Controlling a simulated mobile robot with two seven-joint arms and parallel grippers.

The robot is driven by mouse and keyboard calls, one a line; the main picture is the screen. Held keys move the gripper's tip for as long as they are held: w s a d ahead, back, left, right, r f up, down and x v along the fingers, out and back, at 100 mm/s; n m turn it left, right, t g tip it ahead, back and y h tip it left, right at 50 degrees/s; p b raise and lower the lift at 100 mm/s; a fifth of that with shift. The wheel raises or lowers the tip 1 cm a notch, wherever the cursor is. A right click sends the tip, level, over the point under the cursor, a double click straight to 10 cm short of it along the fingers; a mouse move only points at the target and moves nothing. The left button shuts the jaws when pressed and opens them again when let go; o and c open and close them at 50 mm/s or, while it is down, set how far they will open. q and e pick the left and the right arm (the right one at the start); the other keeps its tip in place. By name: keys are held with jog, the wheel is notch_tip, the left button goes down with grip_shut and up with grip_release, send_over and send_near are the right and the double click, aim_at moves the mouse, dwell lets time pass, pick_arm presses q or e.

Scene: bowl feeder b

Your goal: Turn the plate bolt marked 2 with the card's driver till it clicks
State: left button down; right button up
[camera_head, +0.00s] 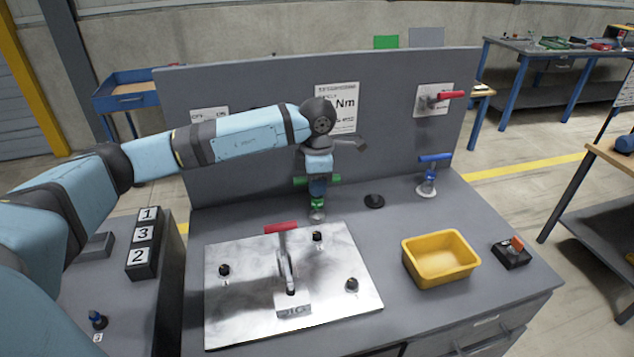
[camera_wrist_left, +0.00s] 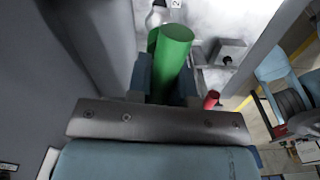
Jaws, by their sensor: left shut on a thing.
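My left gripper (camera_head: 317,180) is shut on a green-handled driver (camera_head: 300,181), whose handle also fills the middle of the left wrist view (camera_wrist_left: 171,55). The driver hangs upright, its lower end close behind the far bolt (camera_head: 317,236) on the metal plate (camera_head: 240,315); I cannot tell whether they touch. In the wrist view, a "2" label (camera_wrist_left: 176,4) shows beside the driver's far end. Two other bolts stand on the plate, one at left (camera_head: 224,270) and one at right (camera_head: 352,285). The card (camera_head: 345,92) on the back panel reads "Nm", partly hidden by my arm.
A red-handled clamp (camera_head: 283,228) stands mid-plate. A blue-handled driver (camera_head: 434,158) stands at the back right, near an empty-looking black holder (camera_head: 374,201). A yellow bin (camera_head: 440,275) and a black box (camera_head: 511,256) are at right. Number blocks (camera_head: 146,262) stand at left.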

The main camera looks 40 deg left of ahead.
aim_at(317, 212)
pick_arm(q)
jog(key=shift+f+b, duration=1.45)
jog(key=shift+f, duration=0.9)
jog(key=shift+b, duration=0.3)
jog(key=shift+f+b, duration=0.65)
jog(key=shift+f, duration=0.25)
jog(key=shift+m+b, duration=0.55)
jog(key=shift+m, duration=0.65)
